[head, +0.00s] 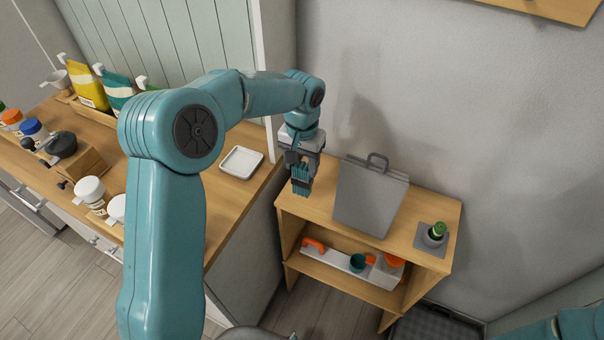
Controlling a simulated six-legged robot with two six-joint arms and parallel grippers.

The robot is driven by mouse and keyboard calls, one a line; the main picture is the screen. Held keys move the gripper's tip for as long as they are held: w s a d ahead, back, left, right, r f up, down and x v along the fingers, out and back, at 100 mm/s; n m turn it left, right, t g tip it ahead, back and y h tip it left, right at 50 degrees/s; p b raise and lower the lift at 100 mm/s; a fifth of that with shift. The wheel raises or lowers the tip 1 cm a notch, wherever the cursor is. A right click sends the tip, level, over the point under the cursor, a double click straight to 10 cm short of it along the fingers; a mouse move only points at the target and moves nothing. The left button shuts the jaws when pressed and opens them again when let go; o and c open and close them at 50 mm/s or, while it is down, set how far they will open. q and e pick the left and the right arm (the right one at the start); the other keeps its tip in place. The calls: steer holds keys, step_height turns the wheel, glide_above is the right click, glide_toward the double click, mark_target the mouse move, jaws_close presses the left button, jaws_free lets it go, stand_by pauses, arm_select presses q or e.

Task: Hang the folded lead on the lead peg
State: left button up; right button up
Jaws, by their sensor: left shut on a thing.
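My left gripper (301,172) points down above the left end of the small wooden shelf unit. It is shut on a small teal bundle with dark parts, which looks like the folded lead (301,188). The bundle hangs just below the fingers, close to the shelf top; I cannot tell whether it touches. No lead peg shows clearly. My right gripper is not in view; only part of a teal arm shows at the lower right corner.
A grey upright bag-like case (369,198) stands just right of the gripper on the shelf unit (322,209). A green-topped item (437,233) sits on a grey mat. A white tray (241,162) lies on the left counter. A wooden board (545,8) is on the wall above.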

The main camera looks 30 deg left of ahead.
mark_target(302, 177)
arm_select(q)
step_height(302, 177, down, 4)
steer(key=shift+f+p, duration=0.1)
steer(key=shift+p, duration=0.3)
steer(key=shift+f, duration=0.3)
steer(key=shift+f, duration=0.15)
steer(key=o, duration=1.5)
steer(key=shift+c, duration=0.2)
